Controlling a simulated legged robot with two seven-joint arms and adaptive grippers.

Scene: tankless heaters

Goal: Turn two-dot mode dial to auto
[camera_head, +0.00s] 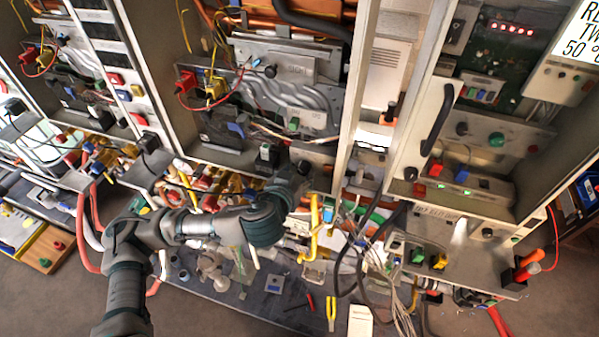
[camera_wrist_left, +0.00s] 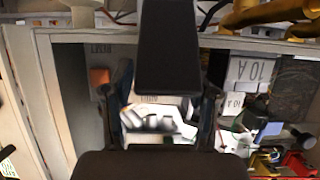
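My left arm comes in from the left in the head view. Its gripper (camera_head: 272,158) is at the lower edge of the middle cabinet, dark against dark parts. In the left wrist view the two fingers of my left gripper (camera_wrist_left: 160,118) stand apart, with nothing seen held between them. A bright silver ribbed part (camera_wrist_left: 152,122) shows behind the gap. I cannot tell which control is the two-dot mode dial; no dots are readable. Candidate knobs are a black knob (camera_head: 270,71) on the middle cabinet's grey panel and a green knob (camera_head: 497,139) in the right cabinet. My right gripper is not in view.
Open cabinets stand side by side, with dividing walls such as the white one (camera_head: 352,90). Cables (camera_head: 350,245) hang at the front. Loose tools, including yellow-handled pliers (camera_head: 331,312), lie on a dark mat (camera_head: 255,305).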

